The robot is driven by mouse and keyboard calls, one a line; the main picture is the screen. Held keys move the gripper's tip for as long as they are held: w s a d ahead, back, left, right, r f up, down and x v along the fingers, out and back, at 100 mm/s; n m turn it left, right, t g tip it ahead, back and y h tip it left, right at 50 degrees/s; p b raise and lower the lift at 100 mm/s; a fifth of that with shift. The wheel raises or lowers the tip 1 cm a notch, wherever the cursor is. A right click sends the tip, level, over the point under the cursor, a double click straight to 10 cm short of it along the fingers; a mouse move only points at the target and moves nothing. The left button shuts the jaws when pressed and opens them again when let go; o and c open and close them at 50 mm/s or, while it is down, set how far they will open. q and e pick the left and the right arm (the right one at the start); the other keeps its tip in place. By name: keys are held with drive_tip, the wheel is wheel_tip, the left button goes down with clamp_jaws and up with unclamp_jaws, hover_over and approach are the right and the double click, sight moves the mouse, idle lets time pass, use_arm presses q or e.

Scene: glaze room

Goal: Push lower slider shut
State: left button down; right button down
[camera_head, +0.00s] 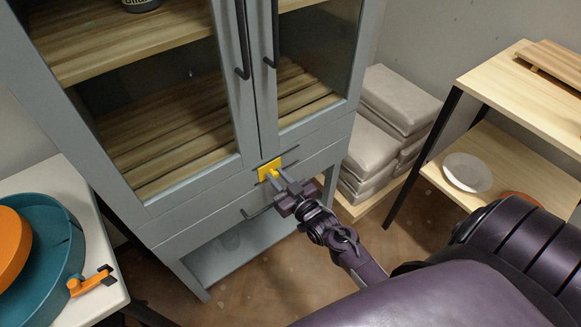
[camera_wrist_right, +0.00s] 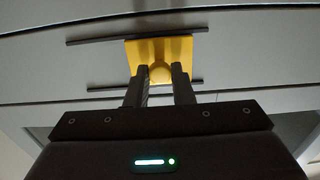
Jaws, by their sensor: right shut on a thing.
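A yellow slider plate (camera_head: 267,166) with a round knob sits on the front of a grey cabinet (camera_head: 190,195), just below its two glass doors. In the right wrist view the yellow slider (camera_wrist_right: 180,48) lies between two thin dark rails, with the upper rail (camera_wrist_right: 97,40) and the lower rail (camera_wrist_right: 110,89) reaching past it on the left. My right gripper (camera_head: 273,176) is shut on the slider's knob; in the wrist view its fingers (camera_wrist_right: 160,76) stand on either side of the knob. My left gripper is not in view.
Dark handles (camera_head: 271,35) hang on the glass doors. A white table (camera_head: 85,200) with a teal basin (camera_head: 62,265) stands at the left. Stacked grey bags (camera_head: 400,100) and a wooden shelf unit (camera_head: 510,85) with a white bowl (camera_head: 467,170) are at the right.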

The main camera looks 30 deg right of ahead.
drive_tip(key=shift+a, duration=0.25)
drive_tip(key=c, duration=1.3)
unclamp_jaws()
drive_tip(key=shift+a, duration=0.1)
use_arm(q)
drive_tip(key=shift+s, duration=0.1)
use_arm(e)
drive_tip(key=shift+s, duration=0.25)
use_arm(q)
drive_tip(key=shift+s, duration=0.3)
use_arm(e)
drive_tip(key=s, duration=0.7)
drive_tip(key=shift+s+d, duration=0.2)
drive_tip(key=shift+d, duration=0.15)
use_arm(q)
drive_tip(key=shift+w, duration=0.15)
